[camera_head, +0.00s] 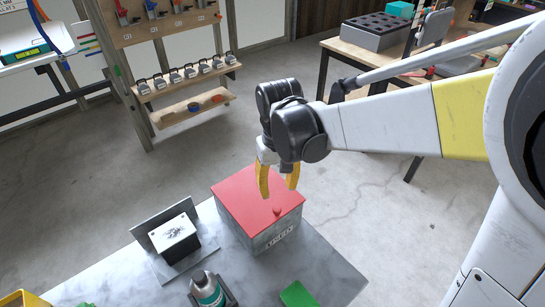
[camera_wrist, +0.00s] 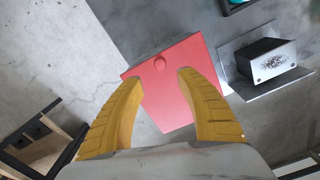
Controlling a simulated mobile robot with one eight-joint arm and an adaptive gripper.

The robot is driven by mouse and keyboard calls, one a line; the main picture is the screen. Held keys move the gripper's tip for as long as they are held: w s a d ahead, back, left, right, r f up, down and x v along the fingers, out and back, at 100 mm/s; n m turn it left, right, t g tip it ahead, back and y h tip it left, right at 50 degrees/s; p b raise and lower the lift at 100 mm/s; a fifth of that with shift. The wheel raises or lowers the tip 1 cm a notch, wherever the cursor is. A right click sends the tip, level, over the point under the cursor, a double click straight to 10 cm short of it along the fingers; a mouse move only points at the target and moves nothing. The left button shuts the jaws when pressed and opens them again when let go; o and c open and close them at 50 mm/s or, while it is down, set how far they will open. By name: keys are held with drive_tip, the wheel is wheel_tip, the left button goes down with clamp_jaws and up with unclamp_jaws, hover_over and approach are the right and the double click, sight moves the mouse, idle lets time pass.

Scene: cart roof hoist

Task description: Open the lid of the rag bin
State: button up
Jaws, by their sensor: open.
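The rag bin is a grey box (camera_head: 262,238) with a flat red lid (camera_head: 245,197), standing on the grey tabletop in the head view. The lid lies closed on it. A small red knob (camera_head: 277,210) stands on the lid near its labelled front edge. The lid (camera_wrist: 177,95) and its knob (camera_wrist: 159,63) also show in the wrist view. My gripper (camera_head: 278,192) is open and empty above the lid, pointing down. In the wrist view its yellow fingers (camera_wrist: 161,74) are spread, with the knob between and slightly beyond the tips. No contact is visible.
Left of the bin, a black-and-white block (camera_head: 175,239) sits on a metal plate with an upright back. A bottle (camera_head: 208,290) and a green block (camera_head: 298,294) are near the front. A tool rack (camera_head: 185,75) and a wooden bench (camera_head: 365,52) stand behind, across open floor.

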sight(277, 208)
wheel_tip(277, 208, down, 10)
drive_tip(key=b, duration=0.3)
drive_tip(key=shift+s+f+b, duration=0.15)
drive_tip(key=shift+b, duration=0.2)
clamp_jaws()
